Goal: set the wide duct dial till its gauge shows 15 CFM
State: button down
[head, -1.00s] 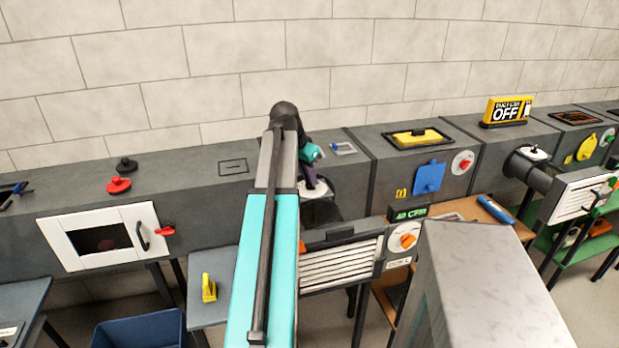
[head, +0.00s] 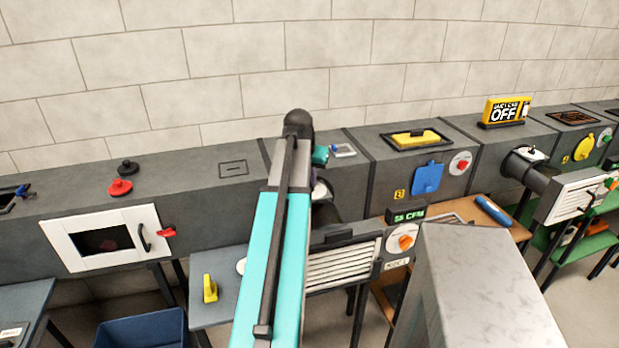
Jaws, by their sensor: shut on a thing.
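The wide duct dial (head: 322,191) is a white disc on top of the round dark duct, just right of my arm in the head view. Most of it is hidden behind the arm. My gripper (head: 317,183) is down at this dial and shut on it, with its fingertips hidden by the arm. The gauge (head: 407,215) is a small black box with green digits, above the louvred grille's right end. It appears to read 58 CFM, though the digits are small.
An orange knob (head: 404,240) sits on a white plate right of the louvred grille (head: 345,265). A grey block (head: 480,290) stands in the right foreground. A yellow brush (head: 209,288) stands on the blue-grey table (head: 225,262). A blue bin (head: 142,330) is at lower left.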

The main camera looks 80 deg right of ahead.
jog(key=shift+n, duration=0.4)
jog(key=c, duration=1.8)
grip_release()
jog(key=shift+c, duration=0.2)
jog(key=shift+r, duration=0.15)
jog(key=s+b+v, duration=0.1)
jog(key=v, duration=1.2)
jog(key=shift+w+r, duration=0.2)
jog(key=shift+r, duration=0.1)
jog(key=shift+a, duration=0.1)
